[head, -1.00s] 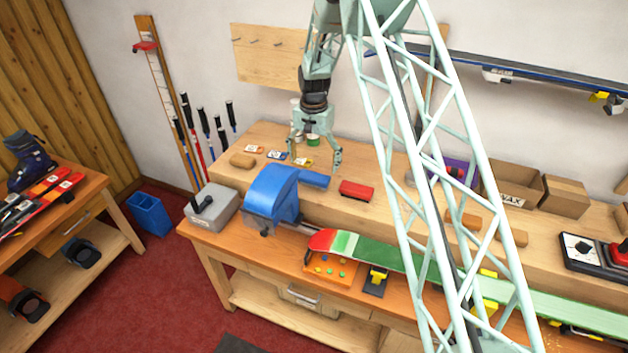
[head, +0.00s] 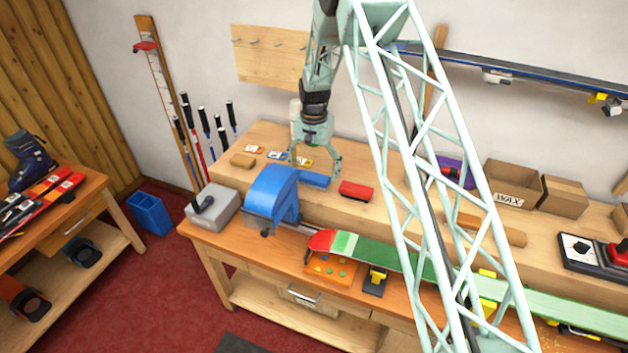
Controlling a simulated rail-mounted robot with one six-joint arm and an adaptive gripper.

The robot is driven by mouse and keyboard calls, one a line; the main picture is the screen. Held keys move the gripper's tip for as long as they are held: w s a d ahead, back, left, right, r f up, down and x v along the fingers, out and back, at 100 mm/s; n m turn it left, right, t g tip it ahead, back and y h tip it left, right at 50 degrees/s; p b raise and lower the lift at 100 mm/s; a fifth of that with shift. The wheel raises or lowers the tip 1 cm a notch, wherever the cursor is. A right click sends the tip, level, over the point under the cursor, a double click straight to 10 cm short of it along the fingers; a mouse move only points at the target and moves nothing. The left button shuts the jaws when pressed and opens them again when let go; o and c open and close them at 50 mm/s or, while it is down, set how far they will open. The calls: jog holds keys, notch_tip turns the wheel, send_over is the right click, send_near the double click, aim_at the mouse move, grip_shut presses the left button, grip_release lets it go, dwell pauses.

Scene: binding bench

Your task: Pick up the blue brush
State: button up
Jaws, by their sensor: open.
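The blue brush (head: 314,179) is a small blue block lying on the raised back shelf of the bench, just behind the blue vise and left of a red brush (head: 356,191). Its left end is partly hidden by the vise. My gripper (head: 314,168) points down with its fingers spread open and nothing between them. In the picture its fingertips lie close above and around the blue brush. I cannot tell whether they touch it or how high they are.
The blue vise (head: 271,196) stands in front. A red, white and green ski (head: 347,243) runs along the bench to the right. Cardboard boxes (head: 512,184) stand right.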

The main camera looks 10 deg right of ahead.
jog(key=shift+f+p, duration=0.3)
jog(key=shift+f, duration=1.15)
jog(key=c, duration=1.1)
